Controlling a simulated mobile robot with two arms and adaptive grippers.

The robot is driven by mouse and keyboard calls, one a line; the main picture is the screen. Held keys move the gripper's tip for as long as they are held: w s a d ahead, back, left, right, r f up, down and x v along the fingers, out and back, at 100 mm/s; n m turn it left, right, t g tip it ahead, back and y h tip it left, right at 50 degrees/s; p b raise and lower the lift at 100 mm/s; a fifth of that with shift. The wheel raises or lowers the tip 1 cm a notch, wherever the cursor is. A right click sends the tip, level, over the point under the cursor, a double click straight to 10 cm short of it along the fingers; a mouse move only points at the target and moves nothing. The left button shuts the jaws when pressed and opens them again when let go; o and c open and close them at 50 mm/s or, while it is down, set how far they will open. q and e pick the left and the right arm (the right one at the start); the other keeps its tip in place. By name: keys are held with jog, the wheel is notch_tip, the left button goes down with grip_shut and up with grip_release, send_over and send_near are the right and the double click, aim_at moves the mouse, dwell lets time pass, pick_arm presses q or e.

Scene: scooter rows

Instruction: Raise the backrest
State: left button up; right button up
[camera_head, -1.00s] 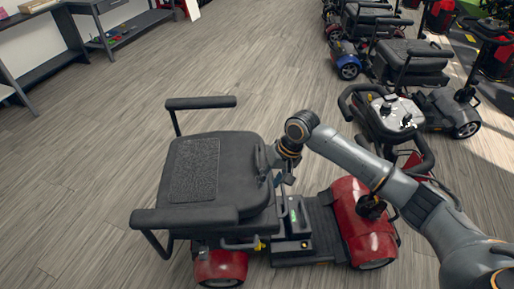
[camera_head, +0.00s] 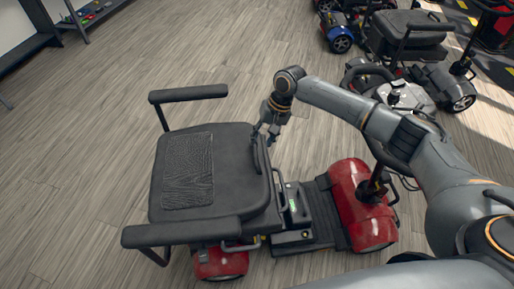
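The red scooter (camera_head: 362,205) stands in the middle of the view. Its black backrest (camera_head: 225,170), with a textured panel, lies folded flat over the seat, between two raised armrests. My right gripper (camera_head: 267,138) reaches in from the right and points down at the far right corner of the folded backrest. Its fingers look spread apart, with nothing visible between them. I cannot tell whether a fingertip touches the backrest edge. My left gripper is out of view.
The near armrest (camera_head: 182,232) and far armrest (camera_head: 188,93) stick out to the left. The scooter's tiller (camera_head: 375,185) stands beneath my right arm. Other scooters (camera_head: 408,40) are parked at the upper right. Open wood floor lies to the left.

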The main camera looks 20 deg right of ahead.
aim_at(256, 152)
jog(key=x, duration=0.5)
jog(key=shift+f, duration=0.25)
jog(key=shift+c, duration=0.8)
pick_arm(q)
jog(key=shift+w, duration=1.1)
pick_arm(e)
grip_shut()
